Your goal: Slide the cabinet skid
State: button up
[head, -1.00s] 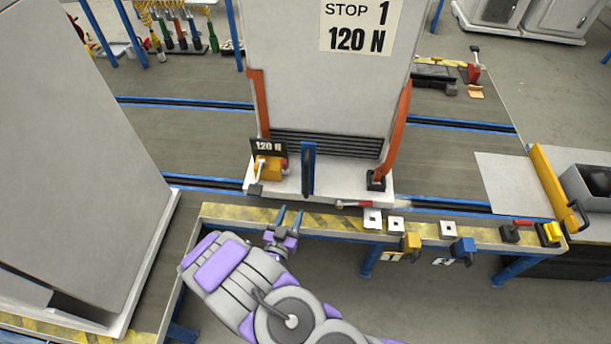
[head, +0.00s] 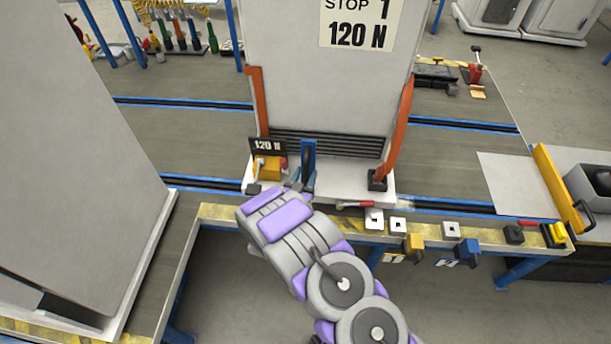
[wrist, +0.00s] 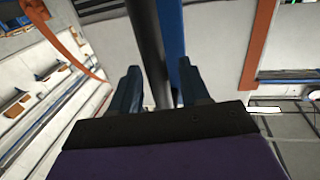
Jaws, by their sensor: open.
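The grey-white cabinet (head: 320,75) stands on a pale skid (head: 345,190) on the blue-railed track, with orange straps at both sides and a "STOP 1 120 N" sign. An upright blue bar (head: 308,155) rises at the skid's front, beside a small "120 N" plate (head: 268,147). My gripper (wrist: 160,88) is open in the wrist view. Its two dark fingers stand on either side of a dark post (wrist: 147,45) and the blue bar (wrist: 171,45); contact cannot be told. In the head view my arm hides most of the gripper.
A large grey cabinet (head: 75,150) stands close at left. The track right of the skid looks clear up to a yellow bar (head: 558,190).

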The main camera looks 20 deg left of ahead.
jog(key=shift+w, duration=0.45)
grip_shut()
dwell(0.4)
